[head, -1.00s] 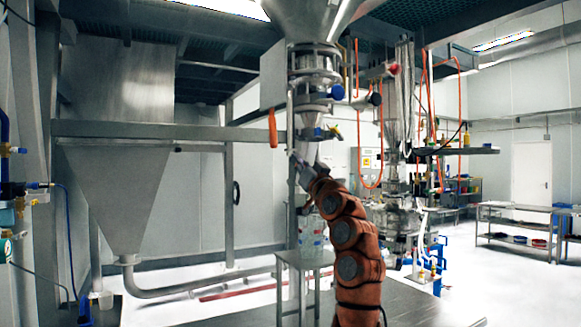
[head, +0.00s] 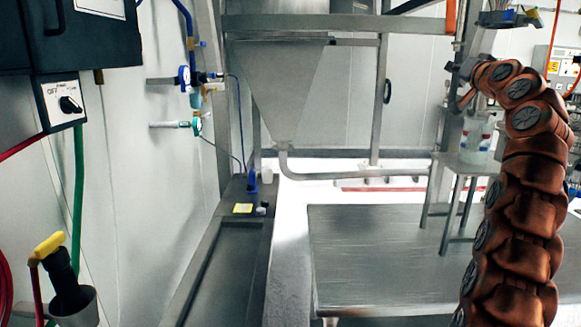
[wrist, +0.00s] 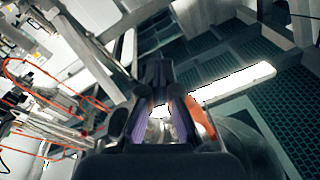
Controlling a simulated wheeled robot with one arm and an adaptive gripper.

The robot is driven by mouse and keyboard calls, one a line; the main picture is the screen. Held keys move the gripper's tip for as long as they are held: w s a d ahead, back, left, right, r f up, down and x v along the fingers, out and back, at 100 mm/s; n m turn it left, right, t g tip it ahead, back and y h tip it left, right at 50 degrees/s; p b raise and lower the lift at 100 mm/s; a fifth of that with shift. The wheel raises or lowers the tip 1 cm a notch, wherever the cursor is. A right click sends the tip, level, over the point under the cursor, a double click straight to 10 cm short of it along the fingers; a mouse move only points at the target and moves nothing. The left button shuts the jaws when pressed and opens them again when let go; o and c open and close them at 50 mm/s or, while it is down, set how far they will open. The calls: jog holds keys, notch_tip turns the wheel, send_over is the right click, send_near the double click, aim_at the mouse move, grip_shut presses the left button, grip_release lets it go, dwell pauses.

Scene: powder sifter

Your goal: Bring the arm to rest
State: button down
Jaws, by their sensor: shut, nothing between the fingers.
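My gripper (wrist: 158,82) shows in the wrist view with its two dark fingers drawn together, and nothing is between them. My orange-brown arm (head: 528,190) stands raised and bent at the right of the head view. Its grey end (head: 464,72) points left, above a small metal stand (head: 462,165). The fingers are too small to make out in the head view. A clear container (head: 478,138) stands on the stand, partly behind the arm.
A wide metal table (head: 375,255) has a bare top before the stand. A large hopper (head: 285,95) hangs behind. A dark control box (head: 75,35) and a yellow-handled tool (head: 52,248) are at the left. A long dark trough (head: 225,260) runs along the wall.

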jog(key=s+a+f+n+g+y, duration=0.1)
jog(key=s+a+f+g, duration=0.15)
jog(key=a+f, duration=0.45)
jog(key=s+a+f+g+y, duration=0.2)
jog(key=a+f+g, duration=0.25)
jog(key=a, duration=0.45)
jog(key=s+a+f+n+g, duration=0.2)
jog(key=s+a+f+g, duration=0.3)
jog(key=s+a+f, duration=0.6)
jog(key=s+f+g+h, duration=0.1)
jog(key=s+f+g, duration=0.2)
jog(key=s+f, duration=0.5)
jog(key=s+d+f+n+g+h+p, duration=0.1)
jog(key=s+f, duration=0.7)
jog(key=s, duration=1.4)
jog(key=s+d+f+g+h, duration=0.1)
jog(key=s+f+g+h, duration=0.1)
jog(key=s+f+g, duration=0.3)
jog(key=s+f, duration=0.4)
jog(key=s, duration=0.6)
jog(key=shift+d+n, duration=0.15)
jog(key=shift+n, duration=0.15)
jog(key=shift+d, duration=0.1)
